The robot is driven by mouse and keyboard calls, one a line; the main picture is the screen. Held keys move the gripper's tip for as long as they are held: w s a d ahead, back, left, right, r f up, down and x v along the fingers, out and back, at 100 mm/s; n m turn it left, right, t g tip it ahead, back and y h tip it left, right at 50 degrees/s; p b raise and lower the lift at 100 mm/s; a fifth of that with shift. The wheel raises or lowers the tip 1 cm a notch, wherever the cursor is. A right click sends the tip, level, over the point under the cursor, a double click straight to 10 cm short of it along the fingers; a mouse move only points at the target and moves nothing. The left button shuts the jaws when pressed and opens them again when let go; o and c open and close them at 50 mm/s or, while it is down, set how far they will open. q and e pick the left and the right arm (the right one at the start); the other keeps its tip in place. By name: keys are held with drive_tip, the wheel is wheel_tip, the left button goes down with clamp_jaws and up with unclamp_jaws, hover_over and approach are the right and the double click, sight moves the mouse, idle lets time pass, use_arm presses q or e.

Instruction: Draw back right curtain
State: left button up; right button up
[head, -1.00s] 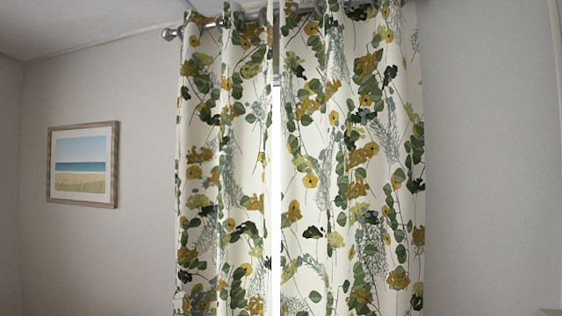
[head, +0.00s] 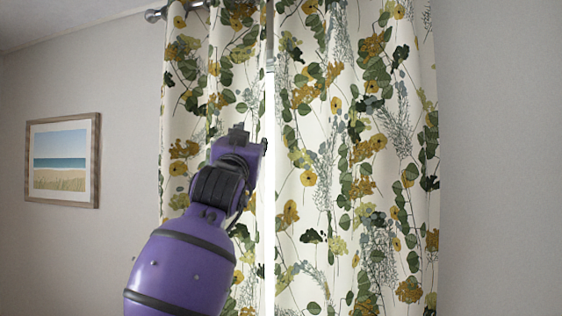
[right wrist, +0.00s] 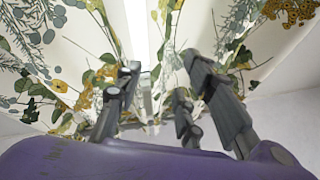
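The right curtain (head: 360,150), white with green leaves and yellow flowers, hangs drawn out to the right of a narrow bright gap. The left curtain (head: 190,90) has the same pattern and hangs left of the gap. My right gripper (head: 240,135) is in front of the left curtain, close to the gap, and hides part of that curtain. In the right wrist view my right gripper (right wrist: 160,65) has its dark fingers spread, with nothing seen held between them. The curtain cloth and bright gap lie beyond the fingers. My left gripper is not in view.
A curtain rod (head: 155,15) with a round end shows at the top left. A framed beach picture (head: 62,160) hangs on the left wall. The plain grey wall right of the right curtain is clear.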

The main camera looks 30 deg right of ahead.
wheel_tip(320, 180, up, 3)
drive_tip(key=s+d+m+g, duration=0.1)
drive_tip(key=s+d+g, duration=0.1)
drive_tip(key=n+g, duration=0.1)
drive_tip(key=g, duration=0.3)
approach(281, 154)
drive_tip(key=x, duration=0.7)
drive_tip(key=shift+w+d+r, duration=0.1)
drive_tip(key=shift+d+r, duration=0.05)
drive_tip(key=shift+r, duration=0.05)
drive_tip(key=x, duration=0.3)
drive_tip(key=shift+w+f+p, duration=0.1)
drive_tip(key=shift+f+p, duration=0.05)
drive_tip(key=shift+p, duration=0.2)
drive_tip(key=shift+w+d, duration=0.15)
drive_tip(key=c, duration=0.8)
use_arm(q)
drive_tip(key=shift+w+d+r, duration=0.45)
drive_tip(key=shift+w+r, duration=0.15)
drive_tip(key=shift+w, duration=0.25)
use_arm(e)
clamp_jaws()
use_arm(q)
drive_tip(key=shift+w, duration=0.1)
